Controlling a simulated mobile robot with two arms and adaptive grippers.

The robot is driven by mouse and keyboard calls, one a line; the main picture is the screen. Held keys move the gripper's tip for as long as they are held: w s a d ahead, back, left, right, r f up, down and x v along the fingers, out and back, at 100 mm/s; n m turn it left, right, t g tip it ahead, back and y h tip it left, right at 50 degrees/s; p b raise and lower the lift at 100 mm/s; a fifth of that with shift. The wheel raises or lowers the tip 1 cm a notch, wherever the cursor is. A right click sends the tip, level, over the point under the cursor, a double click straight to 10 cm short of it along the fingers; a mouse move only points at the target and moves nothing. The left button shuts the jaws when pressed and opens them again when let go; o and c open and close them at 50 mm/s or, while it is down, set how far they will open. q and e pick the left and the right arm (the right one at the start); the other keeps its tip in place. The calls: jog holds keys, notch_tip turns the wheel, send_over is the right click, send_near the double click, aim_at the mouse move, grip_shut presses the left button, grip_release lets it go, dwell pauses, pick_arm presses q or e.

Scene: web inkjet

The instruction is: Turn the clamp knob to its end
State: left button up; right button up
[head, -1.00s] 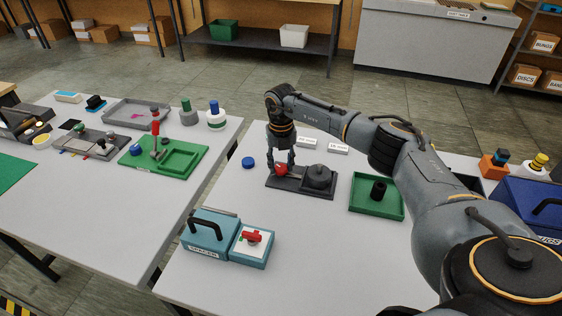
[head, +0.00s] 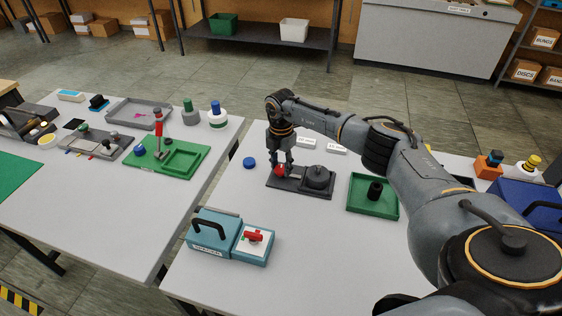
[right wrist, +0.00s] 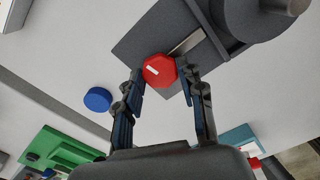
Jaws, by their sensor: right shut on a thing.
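The clamp knob (head: 280,170) is a small red knob at the left end of a dark clamp base (head: 297,186) on the right table. In the right wrist view the knob (right wrist: 159,70) is a red faceted disc with a short white mark on its face. My right gripper (head: 281,165) points down over it, with one finger on each side, and is shut on it; the fingertips also show in the right wrist view (right wrist: 161,78). A dark round block (head: 318,177) sits on the base's right part. My left gripper is not in view.
A blue disc (head: 249,162) lies left of the base. A green tray (head: 372,207) with a black cylinder (head: 375,190) stands to the right. A teal box (head: 214,233) with a red-handled unit (head: 254,240) stands in front. Bare tabletop lies between them.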

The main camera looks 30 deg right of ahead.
aim_at(281, 168)
jog(key=shift+w+r+m+p, duration=0.1)
jog(key=shift+m+p, duration=0.25)
jog(key=shift+m, duration=0.55)
jog(key=o, duration=1.2)
notch_tip(281, 168, up, 12)
jog(key=shift+f, duration=0.1)
